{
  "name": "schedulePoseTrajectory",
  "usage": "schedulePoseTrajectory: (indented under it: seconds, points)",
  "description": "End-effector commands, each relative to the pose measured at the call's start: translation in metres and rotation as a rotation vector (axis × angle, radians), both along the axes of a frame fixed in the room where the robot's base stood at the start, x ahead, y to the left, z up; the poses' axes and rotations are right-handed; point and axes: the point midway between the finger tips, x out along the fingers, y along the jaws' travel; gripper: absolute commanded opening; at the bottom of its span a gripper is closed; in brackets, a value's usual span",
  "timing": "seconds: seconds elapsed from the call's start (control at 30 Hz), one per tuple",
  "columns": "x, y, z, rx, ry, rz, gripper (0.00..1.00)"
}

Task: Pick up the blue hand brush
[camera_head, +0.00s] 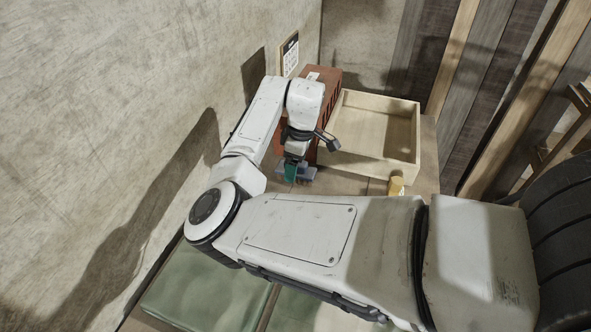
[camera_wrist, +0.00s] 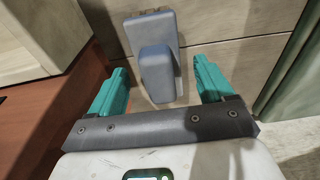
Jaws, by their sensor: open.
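The blue hand brush (camera_wrist: 157,72) lies on the wooden table, in the upper middle of the wrist view, with a blue-grey block-like body and a raised handle part. In the head view the brush (camera_head: 309,174) shows only partly, beside and behind my gripper. My gripper (camera_wrist: 160,84) is open, with one teal finger on each side of the brush's raised part in the wrist view. I see gaps between the fingers and the brush. In the head view my gripper (camera_head: 292,172) points down at the brush, and its fingers are partly hidden.
An open wooden box (camera_head: 412,148) stands to the right of the brush. A red-brown cabinet-like block (camera_head: 322,76) stands by the wall. A small yellow object (camera_head: 396,186) sits in front of the box. A green cushion (camera_head: 205,285) lies nearer, and the wall is close on the left.

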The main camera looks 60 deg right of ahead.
Motion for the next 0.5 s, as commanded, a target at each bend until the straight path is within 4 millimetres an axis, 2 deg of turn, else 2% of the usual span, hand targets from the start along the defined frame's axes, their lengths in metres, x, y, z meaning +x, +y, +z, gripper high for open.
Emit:
schedulePoseTrajectory:
  seconds: [0.2,0.43,0.5]
  points:
    - [0.002,0.001,-0.02,0.001,0.0,-0.001,0.81]
    - [0.002,0.001,-0.021,0.0,0.0,-0.001,0.81]
    - [0.002,0.001,-0.021,0.0,0.0,-0.001,0.74]
